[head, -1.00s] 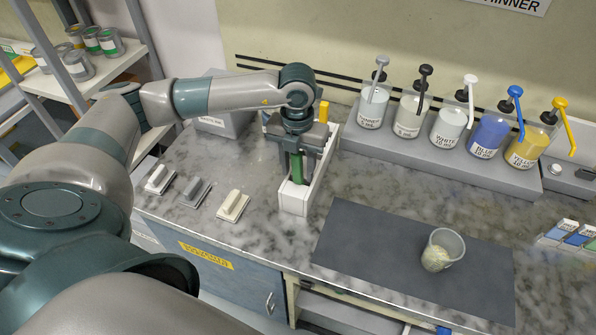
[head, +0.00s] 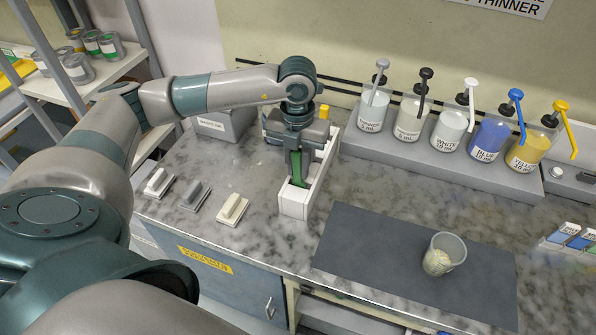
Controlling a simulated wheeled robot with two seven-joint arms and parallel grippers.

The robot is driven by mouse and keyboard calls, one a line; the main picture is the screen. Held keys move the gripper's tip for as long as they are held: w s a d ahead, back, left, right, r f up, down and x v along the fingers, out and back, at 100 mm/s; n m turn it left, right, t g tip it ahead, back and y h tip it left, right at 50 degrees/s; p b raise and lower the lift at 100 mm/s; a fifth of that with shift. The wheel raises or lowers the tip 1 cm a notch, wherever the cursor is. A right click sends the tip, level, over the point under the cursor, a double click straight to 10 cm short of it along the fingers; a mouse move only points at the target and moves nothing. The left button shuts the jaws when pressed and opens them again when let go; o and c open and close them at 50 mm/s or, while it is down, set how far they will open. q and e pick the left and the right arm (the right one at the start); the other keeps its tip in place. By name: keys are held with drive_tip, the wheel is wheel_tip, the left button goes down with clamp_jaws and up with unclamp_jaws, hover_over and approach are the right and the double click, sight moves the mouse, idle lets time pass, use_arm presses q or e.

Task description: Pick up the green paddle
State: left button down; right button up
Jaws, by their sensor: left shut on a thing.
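The green paddle (head: 297,172) stands partly in a white narrow holder (head: 294,205) in the middle of the counter. My left gripper (head: 296,157) points down over the holder and is shut on the upper part of the paddle. The gripper hides part of the paddle, and I cannot tell whether its lower end touches the holder floor. A yellow-topped paddle (head: 323,111) stands at the far end of the same holder. My right gripper is not in view.
Several pump bottles (head: 448,130) stand on a grey riser at the back right. A clear cup (head: 443,253) with pale contents sits on a dark mat (head: 370,245). Pale and grey blocks (head: 232,208) lie left of the holder. A grey bin (head: 222,124) stands behind.

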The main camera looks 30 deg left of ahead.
use_arm(q)
wheel_tip(320, 180, up, 15)
drive_tip(key=b, duration=0.4)
drive_tip(key=shift+f, duration=0.15)
drive_tip(key=shift+r, duration=0.75)
drive_tip(key=c, duration=2.3)
unclamp_jaws()
clamp_jaws()
drive_tip(key=shift+s, duration=0.1)
